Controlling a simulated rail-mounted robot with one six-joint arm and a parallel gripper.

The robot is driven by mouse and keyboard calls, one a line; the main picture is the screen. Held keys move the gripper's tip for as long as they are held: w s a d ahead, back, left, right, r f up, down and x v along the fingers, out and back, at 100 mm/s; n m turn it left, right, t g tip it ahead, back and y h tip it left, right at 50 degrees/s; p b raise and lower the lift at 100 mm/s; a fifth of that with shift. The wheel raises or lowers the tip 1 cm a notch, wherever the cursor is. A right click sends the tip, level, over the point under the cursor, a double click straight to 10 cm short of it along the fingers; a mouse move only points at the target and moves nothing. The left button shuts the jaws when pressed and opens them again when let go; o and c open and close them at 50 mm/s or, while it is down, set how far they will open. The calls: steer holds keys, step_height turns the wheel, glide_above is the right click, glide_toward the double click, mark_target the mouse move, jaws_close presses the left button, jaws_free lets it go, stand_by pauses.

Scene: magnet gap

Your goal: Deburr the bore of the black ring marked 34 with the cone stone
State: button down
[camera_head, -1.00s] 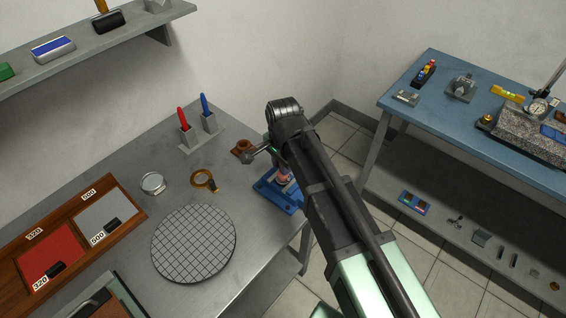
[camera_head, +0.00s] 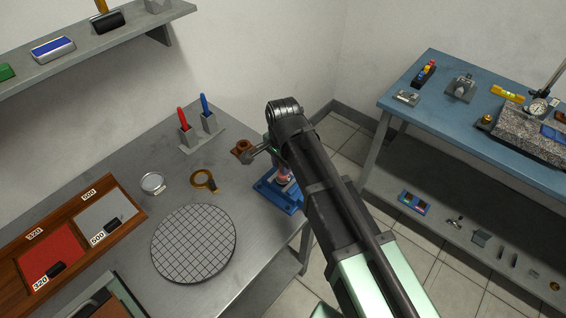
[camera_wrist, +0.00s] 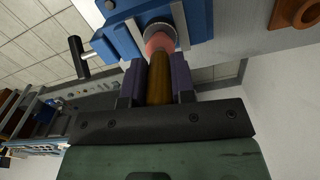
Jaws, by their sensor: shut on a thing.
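My gripper (camera_wrist: 157,70) is shut on the brown handle (camera_wrist: 159,84) of the cone stone in the wrist view, one purple-padded finger on each side. The pink stone (camera_wrist: 158,44) points away from the jaws. Its far end meets a dark round ring (camera_wrist: 158,27) at the blue vise (camera_wrist: 119,37); how deep it sits in the bore is hidden. The number on the ring cannot be read. In the head view the vise (camera_head: 268,190) stands at the bench's right corner, and my arm covers much of the gripper and ring. A bit of pink (camera_head: 284,177) shows there.
A brown flanged piece (camera_head: 242,147) lies close behind the vise. Red and blue pens (camera_head: 196,128) stand in a holder. The blue table (camera_head: 435,95) is across a gap.

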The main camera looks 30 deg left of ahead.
steer(key=n, duration=0.6)
steer(key=shift+n, duration=0.4)
steer(key=m, duration=0.7)
